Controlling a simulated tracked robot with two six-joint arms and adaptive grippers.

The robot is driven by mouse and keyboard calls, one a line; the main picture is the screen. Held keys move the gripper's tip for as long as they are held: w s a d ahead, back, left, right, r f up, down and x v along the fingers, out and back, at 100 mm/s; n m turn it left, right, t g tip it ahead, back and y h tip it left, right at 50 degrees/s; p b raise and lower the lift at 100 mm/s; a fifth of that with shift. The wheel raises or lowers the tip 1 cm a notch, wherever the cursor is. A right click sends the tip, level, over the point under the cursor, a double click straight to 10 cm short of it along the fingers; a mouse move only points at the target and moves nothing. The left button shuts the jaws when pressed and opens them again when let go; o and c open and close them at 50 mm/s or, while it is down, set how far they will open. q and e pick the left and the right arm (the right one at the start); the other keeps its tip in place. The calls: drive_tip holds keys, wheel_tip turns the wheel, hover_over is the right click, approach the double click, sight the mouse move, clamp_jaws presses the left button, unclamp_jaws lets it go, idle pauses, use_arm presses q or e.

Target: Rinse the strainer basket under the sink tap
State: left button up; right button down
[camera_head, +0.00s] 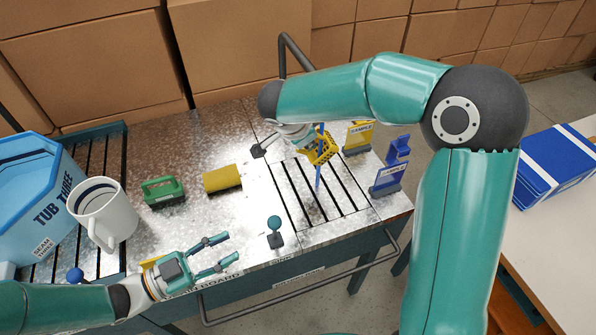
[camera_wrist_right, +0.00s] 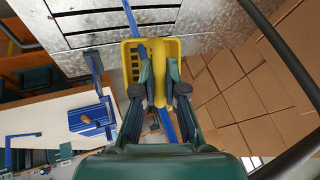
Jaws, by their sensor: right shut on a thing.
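The yellow strainer basket (camera_head: 320,149) is held up over the slatted drain area (camera_head: 340,207) on the right of the metal bench. My right gripper (camera_head: 306,139) is shut on it. In the right wrist view the fingers (camera_wrist_right: 160,85) close on its yellow handle (camera_wrist_right: 158,60). A thin blue upright streak (camera_head: 318,178) shows at the basket and runs down to the slats; it also shows in the wrist view (camera_wrist_right: 130,17). I cannot tell if it passes through or beside the basket. No tap spout is clearly visible. My left gripper (camera_head: 228,251) is open and empty above the bench's front edge.
A teal-knobbed lever (camera_head: 275,224) stands near the front. Yellow (camera_head: 358,136) and blue (camera_head: 388,179) stands are right. Cardboard boxes (camera_head: 235,45) line the back.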

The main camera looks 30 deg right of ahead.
use_arm(q)
drive_tip(key=shift+s+a+r+m, duration=0.1)
drive_tip(key=shift+r+m, duration=0.2)
drive_tip(key=shift+m, duration=0.3)
drive_tip(key=shift+c, duration=1.4)
drive_tip(key=m, duration=0.2)
drive_tip(key=s+a+r+m+g, duration=0.1)
drive_tip(key=m, duration=0.1)
drive_tip(key=r+m, duration=0.1)
drive_tip(key=m, duration=0.1)
drive_tip(key=shift+s+a+r+m+g, duration=0.15)
drive_tip(key=shift+s+r+m+g, duration=0.1)
drive_tip(key=shift+s+m+g, duration=0.15)
clamp_jaws()
wheel_tip(320, 180, down, 3)
drive_tip(key=s+a+m, duration=0.1)
drive_tip(key=s+m, duration=0.2)
drive_tip(key=m, duration=0.6)
drive_tip(key=w+d, duration=0.2)
drive_tip(key=d, duration=0.9)
drive_tip(key=shift+w+f+g, duration=0.15)
drive_tip(key=shift+g, duration=0.15)
